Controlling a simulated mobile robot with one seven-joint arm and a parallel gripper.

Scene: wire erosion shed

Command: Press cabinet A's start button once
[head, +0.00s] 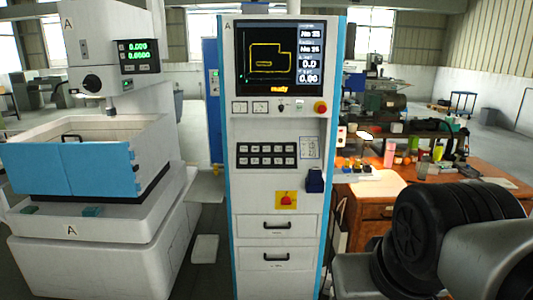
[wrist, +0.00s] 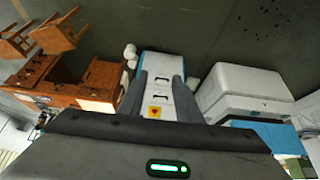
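Cabinet A (head: 270,150) is the tall white cabinet with blue edges in the middle of the head view, marked "A" at its top left. Its screen (head: 267,57) shows a yellow outline and a yellow word that looks like "ready". Below are two gauges, a small dark knob (head: 281,107), a small button and a red emergency button (head: 320,107). A black key panel (head: 266,155) holds two rows of keys; I cannot tell which control is start. My gripper (wrist: 159,80) is open and empty in the wrist view, with the cabinet front (wrist: 160,92) beyond its fingers.
A red switch on a yellow plate (head: 286,199) sits low on the cabinet, above two drawers. A white machine (head: 90,190) with a blue-fronted tank stands left. A cluttered wooden desk (head: 372,208) stands right, behind my arm. Floor shows between the machine and cabinet.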

